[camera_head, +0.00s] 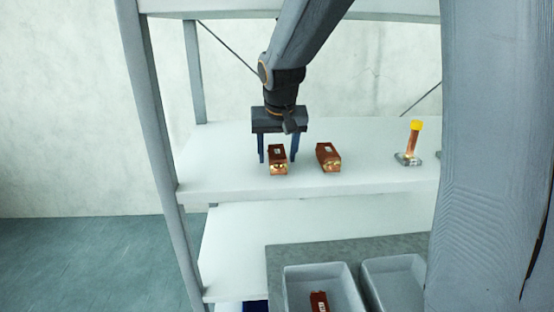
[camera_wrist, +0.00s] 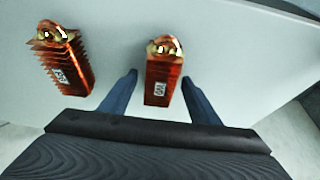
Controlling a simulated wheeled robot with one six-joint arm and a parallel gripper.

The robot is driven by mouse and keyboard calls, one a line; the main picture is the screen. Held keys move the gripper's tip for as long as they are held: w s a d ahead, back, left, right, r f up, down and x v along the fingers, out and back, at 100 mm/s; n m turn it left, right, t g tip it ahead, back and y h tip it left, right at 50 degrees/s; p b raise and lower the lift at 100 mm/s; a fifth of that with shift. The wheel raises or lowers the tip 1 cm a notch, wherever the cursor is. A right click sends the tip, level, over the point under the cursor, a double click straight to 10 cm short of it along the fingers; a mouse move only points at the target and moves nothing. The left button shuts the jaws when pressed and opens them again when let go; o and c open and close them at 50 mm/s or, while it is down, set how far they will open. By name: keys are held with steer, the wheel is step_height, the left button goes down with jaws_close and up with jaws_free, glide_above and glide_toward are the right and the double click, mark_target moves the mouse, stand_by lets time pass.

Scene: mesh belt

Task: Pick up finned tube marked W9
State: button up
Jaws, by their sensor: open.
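Two copper finned tubes lie on the white upper shelf. One finned tube (camera_head: 278,167) is between the fingers of my gripper (camera_head: 278,160); it also shows in the wrist view (camera_wrist: 161,72). Its white label looks like W9, but the print is small. The other finned tube (camera_head: 328,158) lies to its right in the head view and at upper left in the wrist view (camera_wrist: 62,58); I cannot read its label surely. My gripper is open, pointing down, with one finger on each side of the first tube and gaps visible in the wrist view (camera_wrist: 158,78).
A yellow-capped copper piece (camera_head: 413,142) stands on a clear base at the right of the shelf (camera_head: 225,178). Grey bins (camera_head: 295,275) stand below, one with a copper piece (camera_head: 319,300) in it. A shelf post (camera_head: 150,110) rises at left.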

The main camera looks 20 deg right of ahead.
steer(key=shift+f, duration=0.25)
stand_by(0.3)
steer(key=c, duration=1.3)
steer(key=shift+c, duration=0.4)
steer(key=shift+r, duration=0.15)
